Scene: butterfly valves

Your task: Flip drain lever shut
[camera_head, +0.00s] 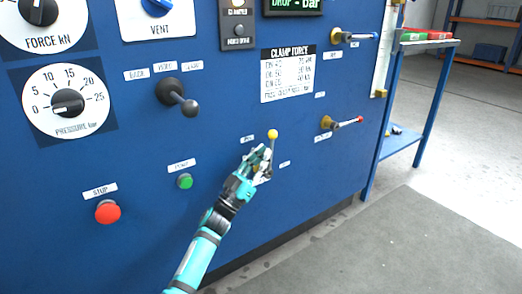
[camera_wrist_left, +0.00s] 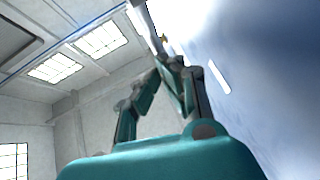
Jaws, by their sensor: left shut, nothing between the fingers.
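A small lever with a yellow ball knob (camera_head: 272,134) stands upright on the blue panel, its lower part and pivot partly hidden behind my left gripper (camera_head: 262,158). The gripper's fingers are shut and empty, close to the lever's shaft just below the knob; I cannot tell whether they touch it. In the left wrist view the gripper's fingers (camera_wrist_left: 178,75) point up along the panel, with a small yellowish spot beyond them. The labels are too small to read, so I cannot tell which is the drain lever.
The panel (camera_head: 230,110) also carries a black-knobbed lever (camera_head: 178,96), a green button (camera_head: 185,181), a red button (camera_head: 108,211), dials and a clamp force plate (camera_head: 288,73). A blue-legged side table (camera_head: 427,43) stands to the right. The floor in front is clear.

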